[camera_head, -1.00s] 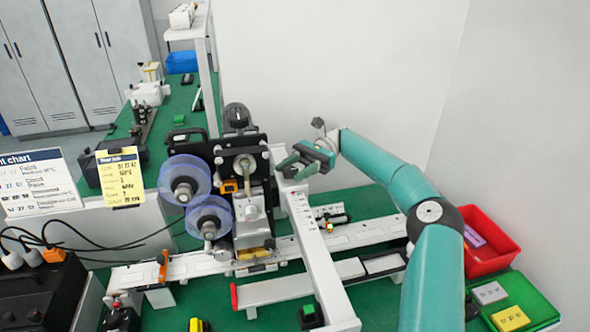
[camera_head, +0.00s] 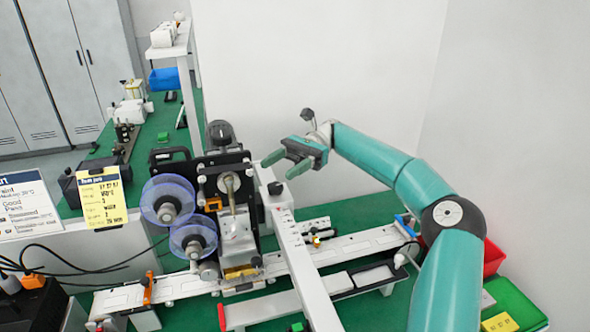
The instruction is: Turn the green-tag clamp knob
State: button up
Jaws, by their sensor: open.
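The coder machine (camera_head: 240,215) stands on the green bench, with a black plate and two clear blue-rimmed reels (camera_head: 168,198) on its left. A small dark knob (camera_head: 275,187) sits at the upper end of a white bar (camera_head: 305,255) beside it. A knob with a pale round face (camera_head: 228,182) is on the black plate. I cannot make out a green tag on any knob. My gripper (camera_head: 278,168) is open and empty, with its teal fingers pointing left and down. In this view it is above and right of the plate; it appears to touch nothing.
A white conveyor rail (camera_head: 345,248) crosses the bench, with an orange clamp (camera_head: 149,288) at left and a blue clamp (camera_head: 405,225) at right. Red (camera_head: 493,257) and green (camera_head: 515,300) bins lie right, partly behind my arm. Walls stand behind.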

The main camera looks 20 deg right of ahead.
jog(key=s+r, duration=0.4)
jog(key=s, duration=0.5)
jog(key=shift+s+r, duration=0.3)
